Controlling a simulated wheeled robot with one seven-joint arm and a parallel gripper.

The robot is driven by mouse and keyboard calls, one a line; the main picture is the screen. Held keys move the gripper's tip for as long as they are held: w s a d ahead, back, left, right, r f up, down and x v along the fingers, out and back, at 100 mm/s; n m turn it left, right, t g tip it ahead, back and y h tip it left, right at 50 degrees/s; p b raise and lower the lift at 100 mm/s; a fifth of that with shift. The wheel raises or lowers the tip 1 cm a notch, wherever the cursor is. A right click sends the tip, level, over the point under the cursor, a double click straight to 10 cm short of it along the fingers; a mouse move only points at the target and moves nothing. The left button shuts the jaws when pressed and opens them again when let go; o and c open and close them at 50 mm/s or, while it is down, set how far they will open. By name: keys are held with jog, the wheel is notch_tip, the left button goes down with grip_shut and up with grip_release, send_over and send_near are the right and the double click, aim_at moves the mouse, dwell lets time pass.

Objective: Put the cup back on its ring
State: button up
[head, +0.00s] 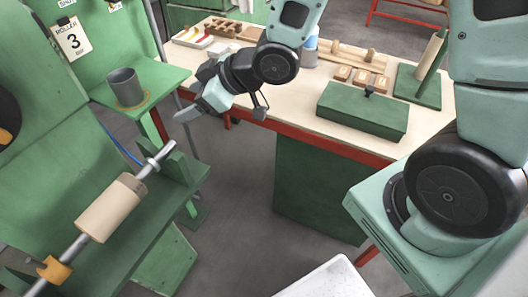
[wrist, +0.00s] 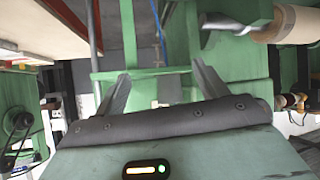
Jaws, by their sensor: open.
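The dark grey cup (head: 124,88) stands upright on a green shelf at the upper left of the head view. A thin orange-tan ring (head: 149,99) shows around its base, mostly on the near and right side. I cannot tell whether the cup is exactly centred on it. My gripper (head: 182,115) is to the right of the cup, apart from it, over the gap between shelf and workbench. In the wrist view my gripper (wrist: 160,82) has its two fingers spread with nothing between them.
A tan roll on a metal shaft (head: 112,207) lies on the green machine at lower left; it also shows in the wrist view (wrist: 297,25). The workbench (head: 285,97) holds a green box (head: 362,110), wooden blocks and a green stand.

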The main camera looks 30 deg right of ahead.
jog(key=s+d+r+m+g+h, duration=0.1)
jog(key=s+d+g+h, duration=0.1)
jog(key=s, duration=0.9)
jog(key=s+d+r+m+g+h, duration=0.2)
jog(key=s+g+h, duration=0.3)
jog(key=s, duration=0.7)
jog(key=shift+h, duration=0.4)
notch_tip(320, 180, up, 6)
jog(key=p, duration=0.5)
jog(key=shift+w+f+p, duration=0.1)
jog(key=shift+f+p, duration=0.05)
jog(key=shift+p, duration=0.25)
